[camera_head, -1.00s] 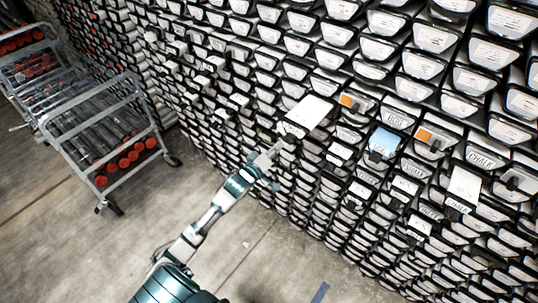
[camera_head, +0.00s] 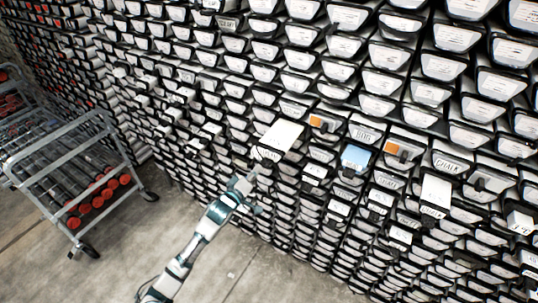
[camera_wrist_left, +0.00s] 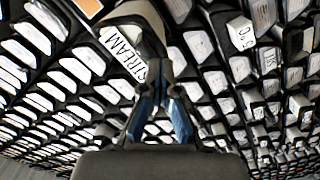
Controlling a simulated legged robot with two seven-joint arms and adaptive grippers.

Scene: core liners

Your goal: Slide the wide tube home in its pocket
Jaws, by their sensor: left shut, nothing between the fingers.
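A wide white tube (camera_head: 282,136) sticks out of the rack of tube ends, near the middle of the head view. My left gripper (camera_head: 258,171) is just below and in front of that end, shut and empty. In the left wrist view the blue fingers (camera_wrist_left: 163,72) are together, with their tips at the tube's lower right edge. I cannot tell whether they touch it. The pocket around the tube is mostly hidden. My right gripper is not in view.
Other pieces jut from the rack nearby: a blue-topped one (camera_head: 356,157), two orange-marked ones (camera_head: 317,122) (camera_head: 391,149) and a white one (camera_head: 435,190). A metal cart (camera_head: 72,165) with red-ended tubes stands at left. The concrete floor (camera_head: 120,258) is clear at lower left.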

